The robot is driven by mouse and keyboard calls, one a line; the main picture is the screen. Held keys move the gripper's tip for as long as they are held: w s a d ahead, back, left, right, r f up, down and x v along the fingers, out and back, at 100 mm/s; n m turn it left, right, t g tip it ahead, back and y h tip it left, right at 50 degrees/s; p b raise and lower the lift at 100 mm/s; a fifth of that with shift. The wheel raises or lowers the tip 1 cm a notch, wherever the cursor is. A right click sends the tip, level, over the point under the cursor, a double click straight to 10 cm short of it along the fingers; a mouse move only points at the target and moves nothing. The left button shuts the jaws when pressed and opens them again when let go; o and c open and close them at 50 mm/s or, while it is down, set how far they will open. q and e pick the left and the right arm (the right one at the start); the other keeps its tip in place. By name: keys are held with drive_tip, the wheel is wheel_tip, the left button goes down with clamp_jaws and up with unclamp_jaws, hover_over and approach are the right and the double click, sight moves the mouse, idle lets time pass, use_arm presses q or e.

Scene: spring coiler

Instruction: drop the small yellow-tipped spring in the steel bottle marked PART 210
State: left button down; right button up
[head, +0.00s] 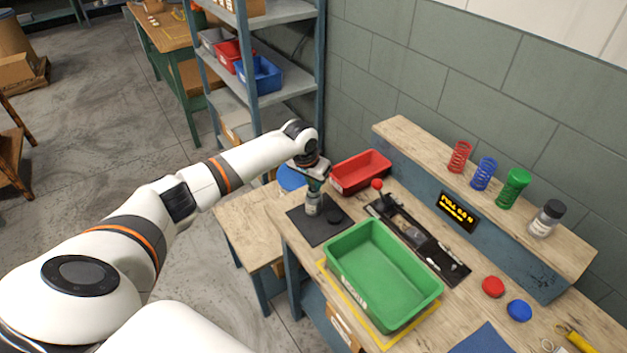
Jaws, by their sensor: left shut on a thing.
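My left gripper (315,181) points down over the mouth of a small steel-grey bottle (313,206) with a pale label. The bottle stands upright on a dark mat (305,231) at the left end of the workbench. The label is too small to read. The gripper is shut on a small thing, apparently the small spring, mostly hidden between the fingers. I cannot make out its yellow tip, or whether it is above or inside the bottle mouth. A round black cap (334,216) lies on the mat beside the bottle. My right gripper is not in view.
A green bin (383,270) stands right of the mat, a red bin (361,171) behind it.

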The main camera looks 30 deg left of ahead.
use_arm(q)
drive_tip(key=c, duration=1.3)
unclamp_jaws()
drive_tip(key=shift+r, duration=0.15)
wheel_tip(320, 180, up, 7)
drive_tip(key=p, duration=0.7)
drive_tip(key=shift+p, duration=0.35)
